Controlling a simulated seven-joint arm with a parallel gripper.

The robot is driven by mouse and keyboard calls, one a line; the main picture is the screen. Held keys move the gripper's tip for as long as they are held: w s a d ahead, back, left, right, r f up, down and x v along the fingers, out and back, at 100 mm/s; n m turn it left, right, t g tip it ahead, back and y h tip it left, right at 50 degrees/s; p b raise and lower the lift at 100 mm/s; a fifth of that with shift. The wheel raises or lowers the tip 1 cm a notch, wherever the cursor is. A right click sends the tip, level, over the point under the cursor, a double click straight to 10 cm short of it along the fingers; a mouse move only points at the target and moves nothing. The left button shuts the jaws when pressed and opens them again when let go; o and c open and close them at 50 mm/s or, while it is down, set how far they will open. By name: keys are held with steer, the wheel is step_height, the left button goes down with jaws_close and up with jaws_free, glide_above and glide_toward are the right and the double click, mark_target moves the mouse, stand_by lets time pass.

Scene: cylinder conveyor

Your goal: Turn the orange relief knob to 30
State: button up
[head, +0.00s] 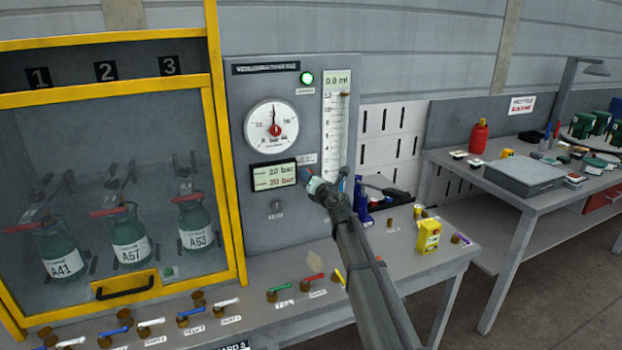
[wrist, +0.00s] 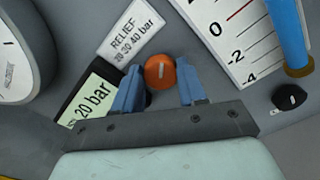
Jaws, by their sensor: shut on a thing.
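The orange relief knob (wrist: 160,71) sits on the grey panel between the blue fingers of my gripper (wrist: 158,88) in the wrist view. My gripper is shut on the knob, one finger on each side. A pale mark shows on the knob's face. The label (wrist: 130,30) above it reads RELIEF 20 30 40 bar. The display (wrist: 92,98) beside it reads 20 bar in its visible row. In the head view my gripper (head: 311,184) is at the panel, right of the display (head: 274,176), and hides most of the knob.
A round gauge (head: 271,126) and a white scale (head: 335,120) with a blue part flank the knob. A small black knob (wrist: 289,97) is at the right in the wrist view. Below, a bench holds coloured valves and a yellow box (head: 427,236). A yellow-framed cabinet (head: 226,150) stands left.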

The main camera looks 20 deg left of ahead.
steer(key=shift+w+d+m, duration=0.1)
steer(key=shift+m, duration=3.8)
steer(key=o, duration=0.8)
steer(key=shift+f, duration=0.1)
steer(key=v, duration=1.3)
steer(key=shift+s+d, duration=0.25)
steer(key=shift+s, duration=0.05)
